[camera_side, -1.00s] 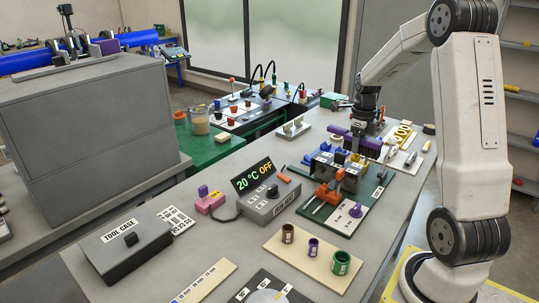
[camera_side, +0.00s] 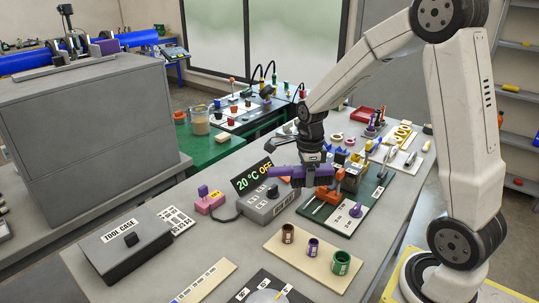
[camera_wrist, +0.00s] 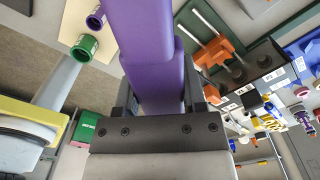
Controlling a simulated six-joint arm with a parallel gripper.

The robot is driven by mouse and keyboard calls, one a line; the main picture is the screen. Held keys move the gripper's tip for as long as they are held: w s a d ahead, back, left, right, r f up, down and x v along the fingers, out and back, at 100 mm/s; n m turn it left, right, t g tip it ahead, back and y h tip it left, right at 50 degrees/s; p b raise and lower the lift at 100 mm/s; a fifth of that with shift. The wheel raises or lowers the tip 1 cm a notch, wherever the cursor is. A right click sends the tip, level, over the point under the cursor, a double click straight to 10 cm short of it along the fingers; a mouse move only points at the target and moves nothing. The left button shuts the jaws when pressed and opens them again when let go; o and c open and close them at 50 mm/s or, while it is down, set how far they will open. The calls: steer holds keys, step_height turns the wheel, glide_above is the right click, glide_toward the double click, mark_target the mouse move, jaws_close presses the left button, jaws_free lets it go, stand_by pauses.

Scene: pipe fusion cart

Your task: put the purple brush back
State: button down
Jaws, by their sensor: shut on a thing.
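The purple brush (camera_side: 290,170) is in my gripper (camera_side: 306,180), held crosswise above the table between the temperature control box and the orange clamp. In the wrist view the brush (camera_wrist: 150,45) runs up from between the jaws of my gripper (camera_wrist: 155,105), and it covers the middle of the picture. My gripper is shut on it. The brush's bristles cannot be made out in either view.
The control box (camera_side: 268,206) with its "20 °C OFF" display stands close below left. The orange clamp (camera_side: 325,195) on the green plate (camera_side: 340,221) is just right. Brown, purple and green rings stand on a beige board (camera_side: 308,262) in front. A tool case (camera_side: 125,246) is at front left.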

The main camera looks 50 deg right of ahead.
steer(key=s+a+f+n, duration=0.1)
steer(key=a+n, duration=0.3)
steer(key=a, duration=0.4)
steer(key=s+a+f+n, duration=0.1)
steer(key=s+a+n, duration=0.2)
steer(key=a, duration=0.5)
steer(key=shift+s+f+n, duration=0.25)
steer(key=shift+s+n, duration=0.1)
steer(key=shift+n, duration=0.55)
glide_above(239, 247)
steer(key=s, duration=0.2)
steer(key=f, duration=0.8)
steer(key=shift+w+f, duration=0.65)
steer(key=shift+f, duration=0.05)
steer(key=shift+w+f, duration=0.25)
steer(key=shift+f, duration=1.55)
